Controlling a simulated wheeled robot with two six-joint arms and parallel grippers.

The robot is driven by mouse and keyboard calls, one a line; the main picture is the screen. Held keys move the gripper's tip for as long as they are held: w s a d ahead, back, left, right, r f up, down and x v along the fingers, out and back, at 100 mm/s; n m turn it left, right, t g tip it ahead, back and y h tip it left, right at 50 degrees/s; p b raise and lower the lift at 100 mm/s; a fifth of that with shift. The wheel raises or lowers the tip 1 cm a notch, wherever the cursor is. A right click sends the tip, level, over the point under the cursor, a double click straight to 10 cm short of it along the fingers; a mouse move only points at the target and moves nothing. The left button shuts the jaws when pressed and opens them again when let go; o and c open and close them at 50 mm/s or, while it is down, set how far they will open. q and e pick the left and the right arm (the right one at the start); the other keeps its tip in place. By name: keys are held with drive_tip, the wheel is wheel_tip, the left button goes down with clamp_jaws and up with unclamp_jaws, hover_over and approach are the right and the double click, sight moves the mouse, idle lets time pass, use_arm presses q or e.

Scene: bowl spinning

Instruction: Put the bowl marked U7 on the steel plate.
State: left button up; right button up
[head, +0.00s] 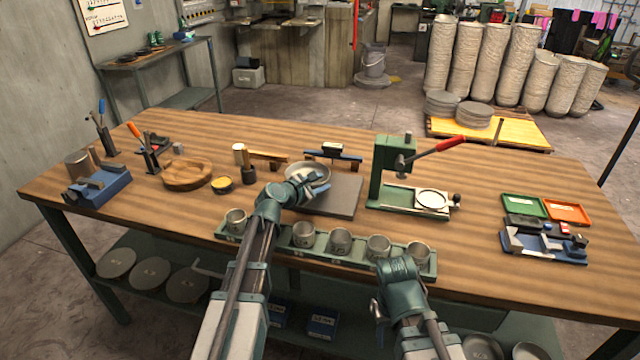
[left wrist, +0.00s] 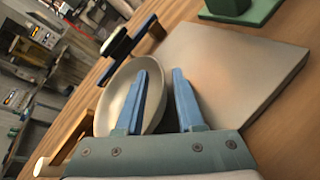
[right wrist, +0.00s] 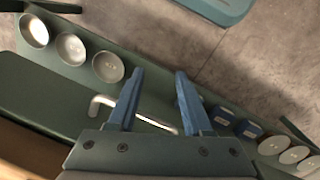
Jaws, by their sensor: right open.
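A pale metal bowl (head: 312,171) is at the back left of the flat grey steel plate (head: 338,199). My left gripper (head: 309,184) is at the bowl's near side. In the left wrist view the bowl (left wrist: 112,97) overlaps the edge of the plate (left wrist: 235,75); I cannot tell whether it rests on it. There the left gripper (left wrist: 163,73) is open, one finger over the bowl's inside and the other beyond its rim on the plate side. No U7 mark is readable. My right gripper (head: 378,308) is open and empty in front of the bench (right wrist: 163,72).
A green rack (head: 287,247) with several small cups runs along the bench front. A green press (head: 392,165) with a red lever stands right of the plate. A wooden dish (head: 187,174) and yellow tin (head: 222,185) are left.

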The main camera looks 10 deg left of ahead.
use_arm(q)
drive_tip(key=shift+r, duration=0.25)
drive_tip(key=p+v, duration=0.4)
drive_tip(key=v, duration=0.8)
drive_tip(key=shift+f, duration=0.2)
